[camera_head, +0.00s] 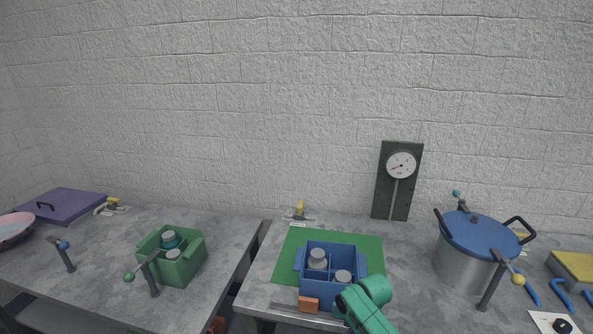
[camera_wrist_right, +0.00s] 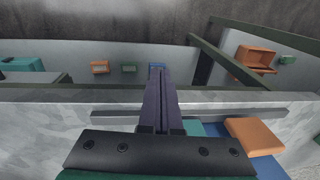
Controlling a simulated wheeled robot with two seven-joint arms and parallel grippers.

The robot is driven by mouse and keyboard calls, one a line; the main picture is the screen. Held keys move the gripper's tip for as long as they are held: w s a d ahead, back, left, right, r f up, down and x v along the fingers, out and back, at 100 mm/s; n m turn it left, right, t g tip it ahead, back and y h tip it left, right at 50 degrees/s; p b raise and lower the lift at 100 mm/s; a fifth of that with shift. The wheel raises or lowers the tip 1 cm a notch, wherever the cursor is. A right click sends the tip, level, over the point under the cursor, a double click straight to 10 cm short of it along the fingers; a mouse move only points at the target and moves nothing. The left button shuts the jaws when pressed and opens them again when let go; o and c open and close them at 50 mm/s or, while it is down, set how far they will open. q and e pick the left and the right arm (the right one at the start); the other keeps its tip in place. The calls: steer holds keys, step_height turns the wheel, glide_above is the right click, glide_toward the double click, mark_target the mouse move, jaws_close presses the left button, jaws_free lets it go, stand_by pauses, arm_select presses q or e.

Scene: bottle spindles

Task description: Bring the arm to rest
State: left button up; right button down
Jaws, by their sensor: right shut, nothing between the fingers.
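My right arm (camera_head: 368,304) shows in the head view as teal links at the bottom, just in front of the blue crate's right side. My right gripper (camera_wrist_right: 157,72) shows in the right wrist view, its two dark fingers together with nothing between them, reaching past a grey table edge. The blue crate (camera_head: 314,292) sits on a green mat (camera_head: 372,247) and holds two grey-capped bottles (camera_head: 318,259). An orange block (camera_head: 308,304) is at the crate's front; an orange block also shows in the wrist view (camera_wrist_right: 254,138). My left gripper is not in view.
A steel pot (camera_head: 462,268) with a blue lid and a lever stand are at the right. A green crate (camera_head: 178,274) with bottles stands on the left table, across a gap. A dial gauge (camera_head: 401,165) stands at the back. Bare tabletop lies right of the mat.

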steer(key=s+d+f+n+b, duration=0.1)
steer(key=s+d+f, duration=0.2)
steer(key=s+f, duration=0.65)
steer(key=s+d+f, duration=0.3)
steer(key=s+f, duration=0.3)
steer(key=f, duration=0.6)
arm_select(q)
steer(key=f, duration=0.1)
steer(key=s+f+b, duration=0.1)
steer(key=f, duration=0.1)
arm_select(e)
steer(key=s+d+f+n, duration=0.1)
steer(key=s+f, duration=0.2)
steer(key=s, duration=0.5)
steer(key=s+d+f+n, duration=0.1)
steer(key=s+f, duration=0.3)
steer(key=s, duration=0.5)
steer(key=s+d+f+n+h, duration=0.1)
steer(key=s+d+f+n, duration=0.1)
steer(key=s, duration=0.7)
steer(key=shift+d+f, duration=0.5)
steer(key=shift+f, duration=0.4)
